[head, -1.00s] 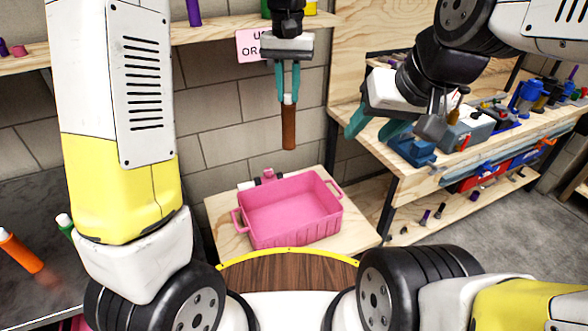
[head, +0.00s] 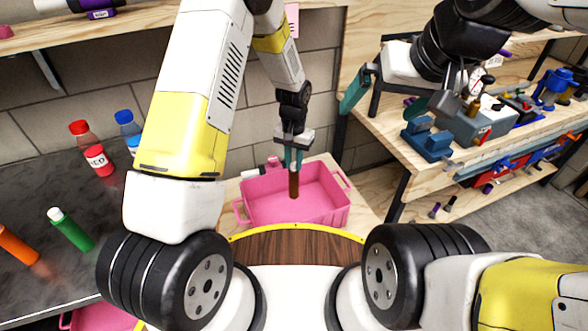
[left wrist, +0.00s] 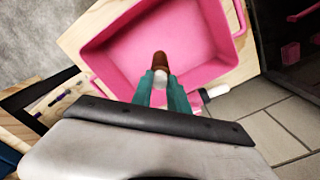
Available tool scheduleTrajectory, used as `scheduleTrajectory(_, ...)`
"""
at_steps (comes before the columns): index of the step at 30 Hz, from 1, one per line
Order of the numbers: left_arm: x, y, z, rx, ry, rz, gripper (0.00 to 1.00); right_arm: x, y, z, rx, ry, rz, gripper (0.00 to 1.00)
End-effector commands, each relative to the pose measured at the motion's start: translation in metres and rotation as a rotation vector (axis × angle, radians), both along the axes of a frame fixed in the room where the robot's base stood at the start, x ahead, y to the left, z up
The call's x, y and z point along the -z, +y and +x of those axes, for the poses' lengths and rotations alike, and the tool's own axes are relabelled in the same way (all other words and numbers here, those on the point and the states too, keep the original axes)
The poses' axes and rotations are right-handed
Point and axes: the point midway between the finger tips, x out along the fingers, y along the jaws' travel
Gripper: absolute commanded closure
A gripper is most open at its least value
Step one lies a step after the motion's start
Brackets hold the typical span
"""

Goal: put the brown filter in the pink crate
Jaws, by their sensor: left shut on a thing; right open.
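The brown filter (head: 294,184) hangs upright from my left gripper (head: 294,160), which is shut on its white top end. In the left wrist view the filter (left wrist: 160,61) points away from the fingers, over the inside of the pink crate. The pink crate (head: 310,214) stands on a light wooden board, open at the top, with a handle at each end. The filter's lower end shows against the crate's inside; I cannot tell whether it touches the floor. My right gripper (head: 398,98) is open and empty, at the upper right above the wooden bench.
A workbench (head: 388,128) with blue vises and tools stands at the right. A dark counter (head: 40,190) at the left holds red-capped and blue-capped bottles, a green filter (head: 72,230) and an orange filter (head: 18,246). A second pink crate (head: 95,318) shows at the lower left.

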Motion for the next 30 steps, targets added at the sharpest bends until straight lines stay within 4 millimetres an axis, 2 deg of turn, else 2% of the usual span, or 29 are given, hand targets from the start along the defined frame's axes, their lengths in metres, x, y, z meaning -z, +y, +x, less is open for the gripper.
scheduleTrajectory(9,0.056,0.001,-0.003,0.005,0.004,0.001,1.00,0.000,0.000,0.000,0.000,0.000,0.000,0.00)
scheduleTrajectory(17,0.078,0.001,-0.002,0.004,0.002,0.000,1.00,0.000,0.000,0.000,0.000,0.000,0.000,0.00)
scheduleTrajectory(21,0.099,0.001,-0.003,0.005,0.004,0.001,1.00,0.000,0.000,0.000,0.000,0.000,0.000,0.00)
scheduleTrajectory(24,0.106,0.001,-0.002,0.005,0.001,-0.001,1.00,0.000,0.000,0.000,0.000,0.000,0.000,0.00)
scheduleTrajectory(30,0.106,0.001,-0.002,0.005,0.000,-0.001,1.00,0.000,0.000,0.000,0.000,0.000,0.000,0.00)
